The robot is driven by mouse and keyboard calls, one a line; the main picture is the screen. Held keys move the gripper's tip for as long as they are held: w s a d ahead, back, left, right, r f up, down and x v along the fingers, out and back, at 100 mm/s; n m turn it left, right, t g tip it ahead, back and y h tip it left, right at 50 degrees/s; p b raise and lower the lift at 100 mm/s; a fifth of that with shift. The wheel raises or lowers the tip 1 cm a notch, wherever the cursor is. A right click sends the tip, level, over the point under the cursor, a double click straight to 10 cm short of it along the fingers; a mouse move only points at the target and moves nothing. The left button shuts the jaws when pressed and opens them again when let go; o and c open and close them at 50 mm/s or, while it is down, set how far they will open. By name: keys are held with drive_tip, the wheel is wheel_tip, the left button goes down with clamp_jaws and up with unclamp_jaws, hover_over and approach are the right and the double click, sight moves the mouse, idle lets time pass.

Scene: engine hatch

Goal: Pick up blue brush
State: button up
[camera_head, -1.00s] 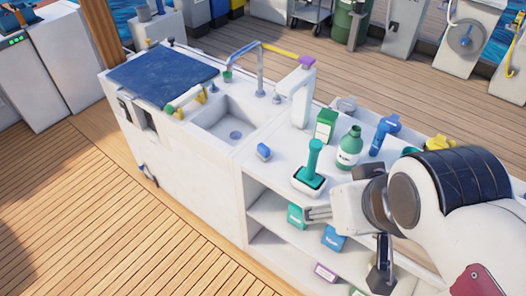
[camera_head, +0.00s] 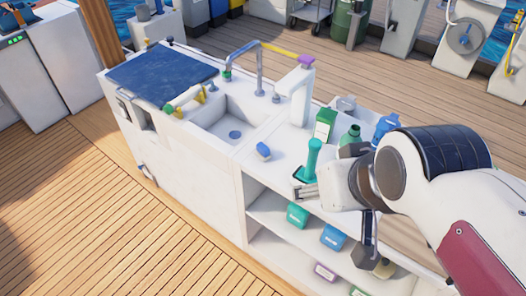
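A small blue brush (camera_head: 263,150) with a pale underside lies on the white counter, just right of the sink. My gripper (camera_head: 306,191) is at the counter's front edge, right of and nearer than the blue brush, and apart from it. Its metal fingers point left, in front of the base of a green-handled brush (camera_head: 313,158). The view does not show clearly how far apart the fingers are. Nothing is seen held.
The green-handled brush stands close behind my fingers. A green box (camera_head: 325,124), a green bottle (camera_head: 350,137) and a blue bottle (camera_head: 386,124) stand behind, partly covered by my arm. The sink (camera_head: 232,128) has a tall faucet (camera_head: 260,70). Counter around the blue brush is clear.

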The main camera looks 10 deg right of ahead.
drive_tip(key=w+a+r+m+t+y, duration=0.15)
drive_tip(key=w+a, duration=0.35)
drive_tip(key=w, duration=0.7)
drive_tip(key=w+a+r+t+y, duration=0.15)
drive_tip(key=w+a, duration=0.35)
drive_tip(key=w, duration=0.6)
drive_tip(key=w+a+f+m+t+h, duration=0.1)
drive_tip(key=w+a+f+t, duration=0.15)
drive_tip(key=w, duration=0.45)
drive_tip(key=w+a+f+m+t+h, duration=0.1)
drive_tip(key=w+a+f+m+h, duration=0.15)
drive_tip(key=w, duration=0.45)
drive_tip(key=m+h, duration=0.4)
drive_tip(key=h, duration=0.8)
approach(263, 151)
drive_tip(key=w, duration=0.2)
drive_tip(key=w+d, duration=0.1)
drive_tip(key=w, duration=0.1)
drive_tip(key=shift+w+d, duration=0.1)
drive_tip(key=shift+w, duration=0.3)
drive_tip(key=shift+s+d+f+h, duration=0.15)
drive_tip(key=shift+s+f+h, duration=0.3)
drive_tip(key=shift+s, duration=0.15)
